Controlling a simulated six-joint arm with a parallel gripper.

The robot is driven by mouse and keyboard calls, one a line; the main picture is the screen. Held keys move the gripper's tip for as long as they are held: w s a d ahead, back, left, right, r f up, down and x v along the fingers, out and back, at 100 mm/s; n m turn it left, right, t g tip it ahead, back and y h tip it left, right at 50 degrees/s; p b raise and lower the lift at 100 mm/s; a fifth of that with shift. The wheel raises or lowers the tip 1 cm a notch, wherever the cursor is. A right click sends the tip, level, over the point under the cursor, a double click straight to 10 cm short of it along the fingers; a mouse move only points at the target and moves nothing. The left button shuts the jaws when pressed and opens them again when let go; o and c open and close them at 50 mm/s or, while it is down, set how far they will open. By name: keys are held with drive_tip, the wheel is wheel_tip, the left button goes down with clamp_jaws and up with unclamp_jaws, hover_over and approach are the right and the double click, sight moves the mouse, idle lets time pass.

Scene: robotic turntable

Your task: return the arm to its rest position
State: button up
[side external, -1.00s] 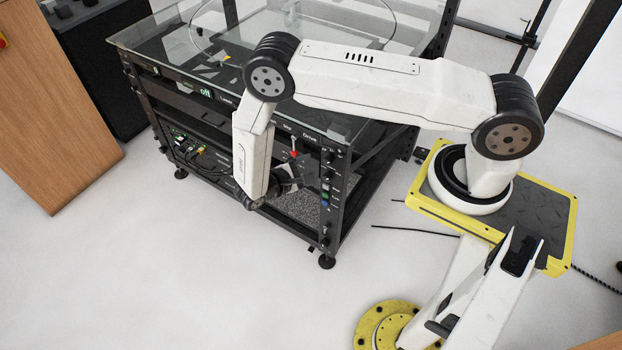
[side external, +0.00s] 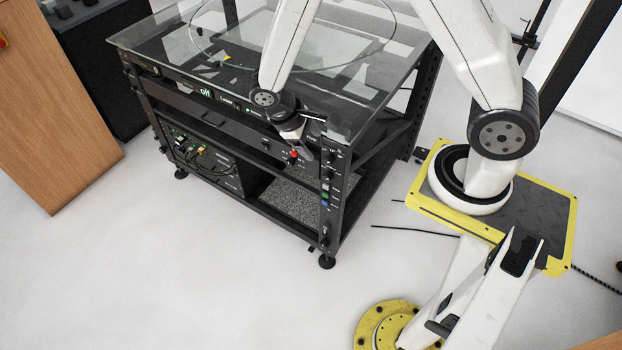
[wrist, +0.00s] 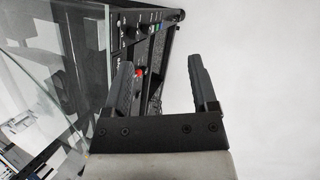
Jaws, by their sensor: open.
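My gripper (side external: 313,133) is near the right end of the rack's upper front panel, just below the glass top's edge. In the wrist view its two dark fingers (wrist: 159,64) are spread apart with nothing between them. My upper arm and forearm rise out of the top of the side view, so the elbow is hidden. A red-tipped control (side external: 294,155) on the panel lies close to the gripper in the side view. It also shows in the wrist view (wrist: 140,73), beside the left finger; I cannot tell whether they touch.
The black rack (side external: 343,205) carries a glass top (side external: 140,40), whose edge is close to my wrist. Cables (side external: 195,150) hang at the rack's left front. A wooden cabinet (side external: 60,120) stands at the left. The floor (side external: 200,270) before the rack is clear.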

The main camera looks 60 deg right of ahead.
drive_tip(key=s+r+m+t+y, duration=0.2)
drive_tip(key=r+t, duration=0.4)
drive_tip(key=r, duration=0.4)
drive_tip(key=shift+s+a+m+y, duration=0.35)
drive_tip(key=shift+s+y, duration=0.35)
drive_tip(key=shift+y, duration=0.4)
drive_tip(key=shift+w+f, duration=0.1)
drive_tip(key=shift+f, duration=0.1)
